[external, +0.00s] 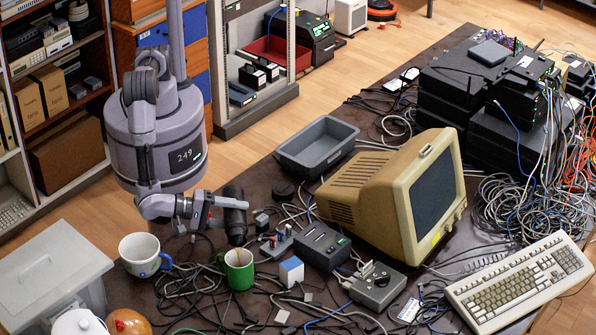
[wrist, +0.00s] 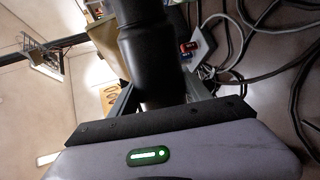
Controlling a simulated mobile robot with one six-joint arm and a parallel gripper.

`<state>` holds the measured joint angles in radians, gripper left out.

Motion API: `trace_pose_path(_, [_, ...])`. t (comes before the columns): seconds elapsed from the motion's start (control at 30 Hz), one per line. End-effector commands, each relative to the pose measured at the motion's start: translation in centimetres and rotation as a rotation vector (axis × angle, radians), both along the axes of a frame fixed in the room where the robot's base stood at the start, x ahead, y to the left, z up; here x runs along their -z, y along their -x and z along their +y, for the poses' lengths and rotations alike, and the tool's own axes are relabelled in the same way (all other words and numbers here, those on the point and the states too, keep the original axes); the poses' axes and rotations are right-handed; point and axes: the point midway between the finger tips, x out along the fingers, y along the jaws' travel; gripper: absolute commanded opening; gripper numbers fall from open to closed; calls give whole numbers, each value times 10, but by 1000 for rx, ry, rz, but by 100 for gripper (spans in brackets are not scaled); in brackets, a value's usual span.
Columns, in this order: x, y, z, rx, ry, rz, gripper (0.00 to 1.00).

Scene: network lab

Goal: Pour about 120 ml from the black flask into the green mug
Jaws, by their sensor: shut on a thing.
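The black flask (external: 235,220) is held in my gripper (external: 222,204), which is shut around its body. The flask's lower end is just above the green mug (external: 239,277), and the flask looks steeply tipped. A faint brownish streak shows at the mug's opening; I cannot tell for certain whether liquid is flowing. The mug stands upright on the dark table. In the wrist view the flask (wrist: 148,60) fills the space between the fingers of my gripper (wrist: 161,98). The flask's mouth and the level in the mug cannot be made out.
A white mug (external: 139,256) with a blue handle stands left of the green mug. A small blue-and-white box (external: 291,272) and a dark device (external: 320,245) are to the right. A grey tray (external: 318,146) and a beige monitor (external: 385,190) stand behind. Loose cables cover the table.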

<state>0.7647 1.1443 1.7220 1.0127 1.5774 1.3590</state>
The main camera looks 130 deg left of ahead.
Motion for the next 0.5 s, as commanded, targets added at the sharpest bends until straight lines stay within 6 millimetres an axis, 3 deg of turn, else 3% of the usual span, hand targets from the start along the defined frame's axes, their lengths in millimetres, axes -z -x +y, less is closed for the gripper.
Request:
trace_pose_path(0.13, [42,7,6,1,158,-171,0])
trace_pose_path(0.5, [34,5,5,0,302,-329,0])
